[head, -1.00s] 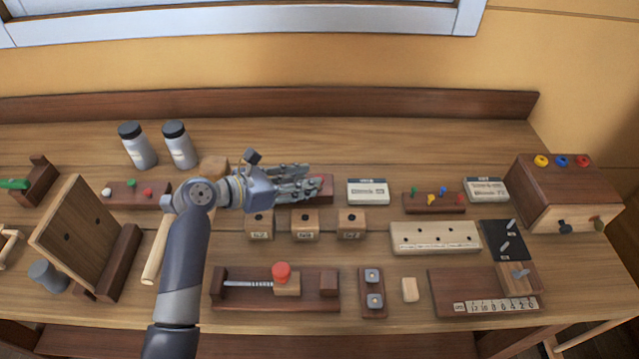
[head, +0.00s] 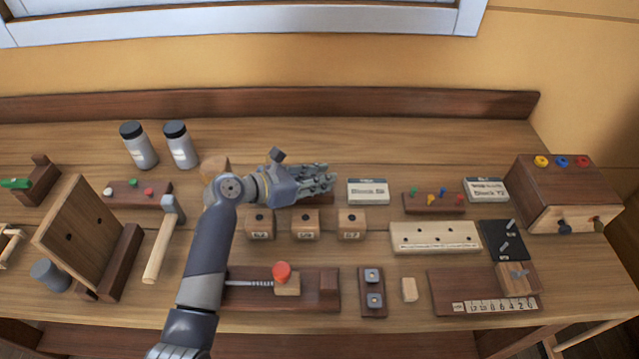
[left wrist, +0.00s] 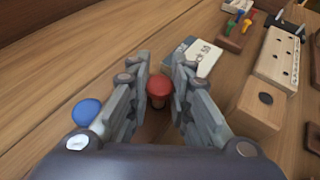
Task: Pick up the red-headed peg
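A red-headed peg (left wrist: 159,90) shows in the left wrist view between the two fingers of my left gripper (left wrist: 160,68). The fingers stand apart on either side of the red head, with no clear grip on it. A blue-headed peg (left wrist: 87,111) is just left of the fingers. In the head view my left gripper (head: 326,180) is over a dark rack at the middle of the bench and hides the red and blue heads there. My right gripper is not in view.
Drilled wooden blocks (head: 304,223) stand just in front of the gripper, and a labelled box (head: 368,191) lies to its right. Another peg rack (head: 434,204) is farther right. A hammer (head: 162,245) lies at left, near a red-knobbed slide (head: 282,272).

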